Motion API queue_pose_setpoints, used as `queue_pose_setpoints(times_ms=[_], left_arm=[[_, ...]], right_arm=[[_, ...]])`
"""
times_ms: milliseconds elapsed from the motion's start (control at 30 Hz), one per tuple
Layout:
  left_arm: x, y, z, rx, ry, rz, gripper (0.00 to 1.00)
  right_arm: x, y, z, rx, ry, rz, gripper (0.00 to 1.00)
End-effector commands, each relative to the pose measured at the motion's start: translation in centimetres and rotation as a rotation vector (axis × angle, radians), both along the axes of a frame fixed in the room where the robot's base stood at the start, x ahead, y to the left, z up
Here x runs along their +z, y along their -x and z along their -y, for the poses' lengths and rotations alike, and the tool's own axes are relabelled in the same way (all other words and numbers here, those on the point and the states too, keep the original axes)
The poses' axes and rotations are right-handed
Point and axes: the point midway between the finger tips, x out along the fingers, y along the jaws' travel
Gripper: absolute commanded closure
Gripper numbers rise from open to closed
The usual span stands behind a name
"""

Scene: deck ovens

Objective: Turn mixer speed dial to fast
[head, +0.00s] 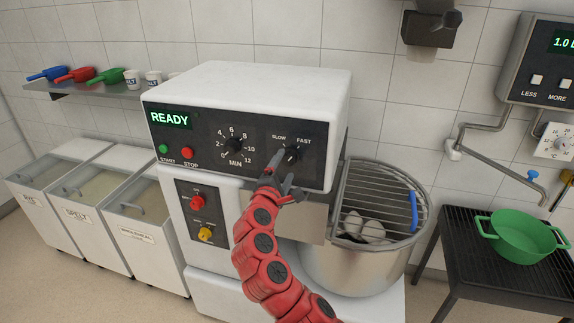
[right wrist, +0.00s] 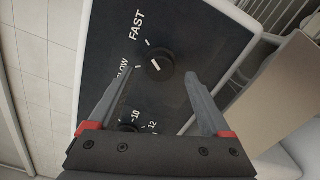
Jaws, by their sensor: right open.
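The mixer (head: 245,85) is a white machine with a black control panel. Its speed dial (head: 292,154) is a small black knob at the panel's right, under the words SLOW and FAST. In the right wrist view the dial (right wrist: 160,65) carries a short white pointer line; which mark it points at is hard to tell. My right gripper (head: 281,180) is open just below and in front of the dial, partly covering its surroundings. In the wrist view its fingertips (right wrist: 160,77) are spread on either side of the dial's line, apart from it. My left gripper is out of view.
The timer dial (head: 235,145) sits left of the speed dial, with START and STOP buttons beyond. The steel bowl (head: 350,265) with its wire guard (head: 370,200) stands below right. A green colander (head: 522,238) rests on a black rack at the right.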

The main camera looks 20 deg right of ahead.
Motion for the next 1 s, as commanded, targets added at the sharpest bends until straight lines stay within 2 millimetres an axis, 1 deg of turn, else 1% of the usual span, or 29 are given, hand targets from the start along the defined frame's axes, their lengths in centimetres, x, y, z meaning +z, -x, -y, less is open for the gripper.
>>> queue_pose_setpoints(times_ms=[33, 167, 300, 500, 600, 700, 1000], left_arm=[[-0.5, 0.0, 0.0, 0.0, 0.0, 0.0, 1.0], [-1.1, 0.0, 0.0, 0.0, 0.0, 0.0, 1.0], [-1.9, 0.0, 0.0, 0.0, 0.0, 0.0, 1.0], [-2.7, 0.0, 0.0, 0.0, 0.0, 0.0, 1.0], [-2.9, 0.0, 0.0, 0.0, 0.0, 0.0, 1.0], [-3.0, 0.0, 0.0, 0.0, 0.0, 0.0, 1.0], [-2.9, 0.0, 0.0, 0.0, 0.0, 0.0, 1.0]], right_arm=[[-0.3, 0.8, -0.7, 0.004, 0.004, 0.002, 0.18], [-0.3, 3.3, -2.4, 0.007, 0.003, 0.003, 0.18], [-0.3, 6.2, -4.4, 0.008, 0.004, 0.003, 0.18], [-0.2, 9.7, -6.7, 0.005, 0.003, 0.002, 0.18], [-0.2, 10.8, -7.4, 0.001, 0.001, 0.0, 0.18], [-0.1, 11.5, -7.9, 0.003, 0.003, 0.002, 0.18], [-0.1, 11.7, -7.9, 0.0, 0.001, 0.0, 0.18]])
